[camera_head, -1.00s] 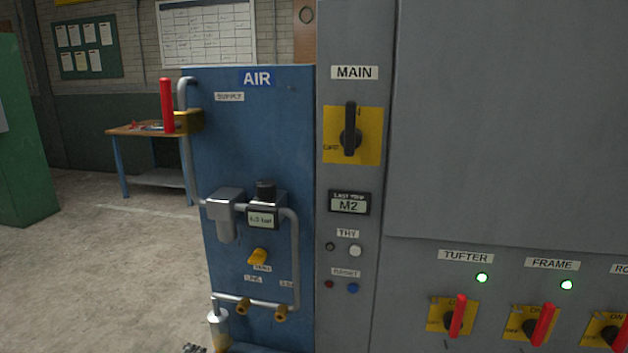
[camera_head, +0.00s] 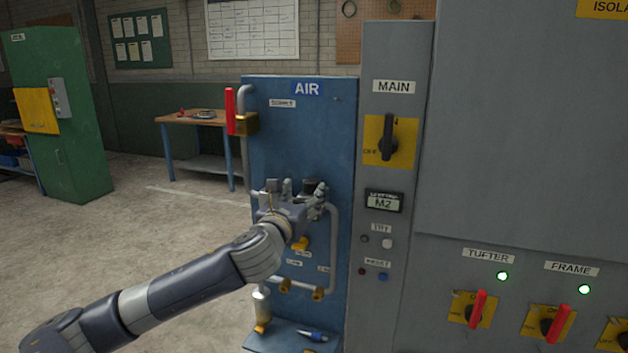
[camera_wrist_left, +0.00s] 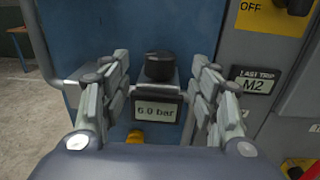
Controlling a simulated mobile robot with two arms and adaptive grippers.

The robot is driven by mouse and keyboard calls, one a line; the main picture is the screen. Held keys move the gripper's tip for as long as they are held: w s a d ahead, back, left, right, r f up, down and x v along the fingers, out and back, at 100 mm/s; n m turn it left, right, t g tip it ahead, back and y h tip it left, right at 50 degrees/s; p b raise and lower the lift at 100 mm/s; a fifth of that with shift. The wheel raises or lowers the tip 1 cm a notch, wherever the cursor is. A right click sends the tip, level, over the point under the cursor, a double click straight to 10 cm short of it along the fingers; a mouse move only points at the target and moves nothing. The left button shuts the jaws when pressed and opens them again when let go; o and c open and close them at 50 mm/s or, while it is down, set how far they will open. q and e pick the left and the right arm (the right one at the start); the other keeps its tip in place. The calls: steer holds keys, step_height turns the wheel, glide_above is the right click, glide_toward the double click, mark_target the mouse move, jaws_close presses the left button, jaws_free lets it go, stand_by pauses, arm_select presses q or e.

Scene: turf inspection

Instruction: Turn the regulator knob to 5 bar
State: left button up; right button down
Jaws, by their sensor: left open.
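The regulator knob (camera_wrist_left: 159,67) is a black round knob on top of a grey regulator body on the blue AIR panel (camera_head: 300,130). In the left wrist view it sits between the two fingers of my left gripper (camera_wrist_left: 161,82), with a gap on each side. The display (camera_wrist_left: 157,110) below the knob reads 6.0 bar. In the head view my left gripper (camera_head: 303,188) is in front of the regulator and hides most of it; only the dark knob top (camera_head: 310,185) shows. My left gripper is open and empty. My right gripper is not in view.
The MAIN switch (camera_head: 387,139) and the LAST TRIP display (camera_head: 384,201) are on the grey cabinet to the right. A red lever (camera_head: 230,111) stands upright at the panel's upper left. A yellow handle (camera_head: 299,244) and grey pipes (camera_head: 332,250) are close below the gripper.

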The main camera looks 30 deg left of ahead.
mark_target(309, 186)
arm_select(q)
steer(key=p+x, duration=0.1)
steer(key=x, duration=0.5)
steer(key=shift+p, duration=0.3)
steer(key=shift+w+a, duration=0.15)
steer(key=shift+w, duration=0.4)
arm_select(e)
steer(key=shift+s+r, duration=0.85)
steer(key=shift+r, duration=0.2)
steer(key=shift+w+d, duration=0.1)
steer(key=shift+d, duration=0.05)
arm_select(q)
steer(key=c, duration=1.1)
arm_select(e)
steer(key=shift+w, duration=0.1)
